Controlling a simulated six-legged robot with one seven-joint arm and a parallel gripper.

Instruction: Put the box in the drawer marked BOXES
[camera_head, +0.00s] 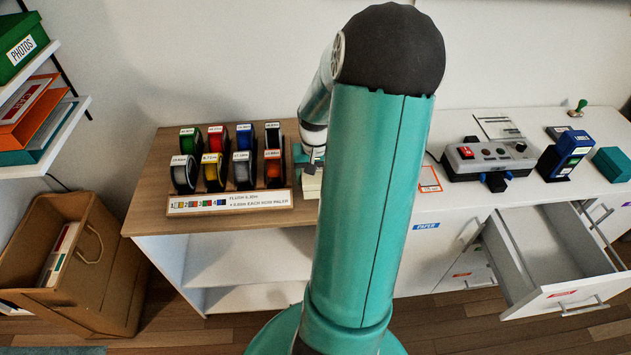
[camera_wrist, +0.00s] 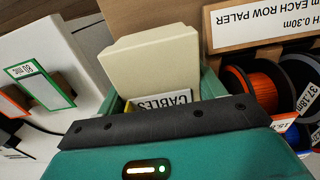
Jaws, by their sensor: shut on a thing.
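A cream box (camera_wrist: 150,62) with a white label reading CABLES sits between the teal fingers of my gripper (camera_wrist: 160,92) in the wrist view. My gripper is shut on it. In the head view a small part of the cream box (camera_head: 311,186) shows at the wooden top's right end, mostly hidden by my arm. I cannot tell whether it touches the surface. An open, seemingly empty white drawer (camera_head: 548,243) stands out at the right. Its front has a red label too small to read, so I cannot confirm BOXES.
Spools in a rack (camera_head: 228,160) and a sign (camera_head: 229,202) stand left of my gripper. A grey control device (camera_head: 487,158), a blue device (camera_head: 565,155) and a teal box (camera_head: 612,163) stand on the white cabinet. A PAPER label (camera_head: 425,226) marks a closed front. A brown bin (camera_head: 80,270) stands left.

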